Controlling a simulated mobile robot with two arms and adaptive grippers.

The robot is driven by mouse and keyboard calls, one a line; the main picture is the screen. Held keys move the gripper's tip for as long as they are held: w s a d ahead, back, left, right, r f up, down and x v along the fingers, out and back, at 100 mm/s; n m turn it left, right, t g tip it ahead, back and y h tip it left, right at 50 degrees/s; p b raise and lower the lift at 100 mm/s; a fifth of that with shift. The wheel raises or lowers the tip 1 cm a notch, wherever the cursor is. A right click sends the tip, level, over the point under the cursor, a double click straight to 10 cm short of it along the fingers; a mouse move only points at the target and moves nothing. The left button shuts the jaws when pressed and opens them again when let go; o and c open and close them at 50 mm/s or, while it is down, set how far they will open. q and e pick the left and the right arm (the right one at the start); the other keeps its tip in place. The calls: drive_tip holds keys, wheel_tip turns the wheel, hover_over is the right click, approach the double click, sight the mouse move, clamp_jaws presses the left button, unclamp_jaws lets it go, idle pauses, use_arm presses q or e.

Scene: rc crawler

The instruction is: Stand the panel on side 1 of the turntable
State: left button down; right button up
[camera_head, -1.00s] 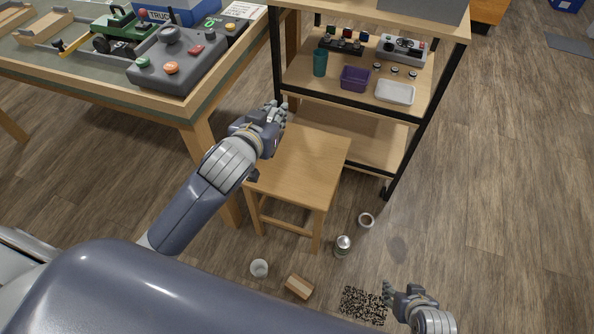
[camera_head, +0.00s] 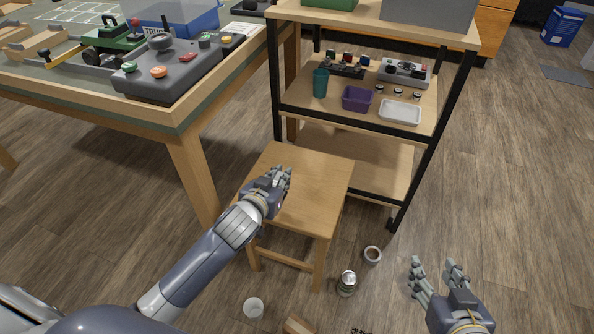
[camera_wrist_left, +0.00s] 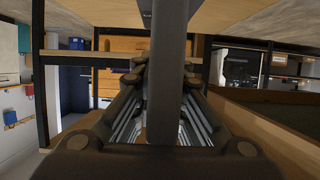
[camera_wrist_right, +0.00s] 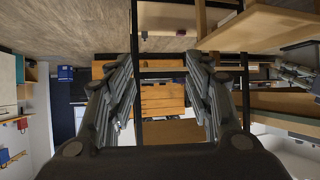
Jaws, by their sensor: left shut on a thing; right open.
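My left gripper (camera_head: 279,183) is over the wooden stool, its fingers pointing toward the shelf cart. In the left wrist view its fingers close on a dark grey, thin flat piece (camera_wrist_left: 168,85), seen edge-on and running up the picture. It may be the panel; in the head view I cannot make it out. My right gripper (camera_head: 437,268) is open and empty, above the floor at the lower right; its spread fingers also show in the right wrist view (camera_wrist_right: 168,85). I cannot identify a turntable in any view.
The stool (camera_head: 325,175) stands against the shelf cart (camera_head: 425,133), which holds a teal cup, purple bin and white tray. A workbench (camera_head: 190,118) with a grey control box is at the left. A can (camera_head: 347,283) and cups lie on the floor.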

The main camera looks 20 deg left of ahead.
use_arm(q)
drive_tip(key=w, duration=0.3)
drive_tip(key=w+b, duration=0.1)
drive_tip(key=shift+w+d+f, duration=0.25)
drive_tip(key=shift+w+d, duration=0.1)
drive_tip(key=shift+w, duration=0.05)
drive_tip(key=w, duration=0.1)
drive_tip(key=w+b, duration=0.1)
drive_tip(key=w, duration=0.2)
drive_tip(key=shift+w+d+f, duration=0.15)
drive_tip(key=shift+d+f, duration=0.05)
drive_tip(key=shift+d, duration=0.15)
drive_tip(key=shift+f+b, duration=0.25)
drive_tip(key=shift+b, duration=0.1)
wheel_tip(320, 180, down, 3)
drive_tip(key=shift+r+b, duration=0.1)
drive_tip(key=shift+b, duration=0.65)
use_arm(e)
drive_tip(key=a+r+t+y, duration=0.1)
drive_tip(key=r+t+y, duration=0.1)
drive_tip(key=r+t, duration=0.4)
drive_tip(key=w+a+r+t+y, duration=0.1)
drive_tip(key=r+t, duration=0.5)
drive_tip(key=r, duration=0.8)
drive_tip(key=shift+a+n+y, duration=0.3)
drive_tip(key=shift+a+y, duration=0.25)
drive_tip(key=shift+y, duration=0.05)
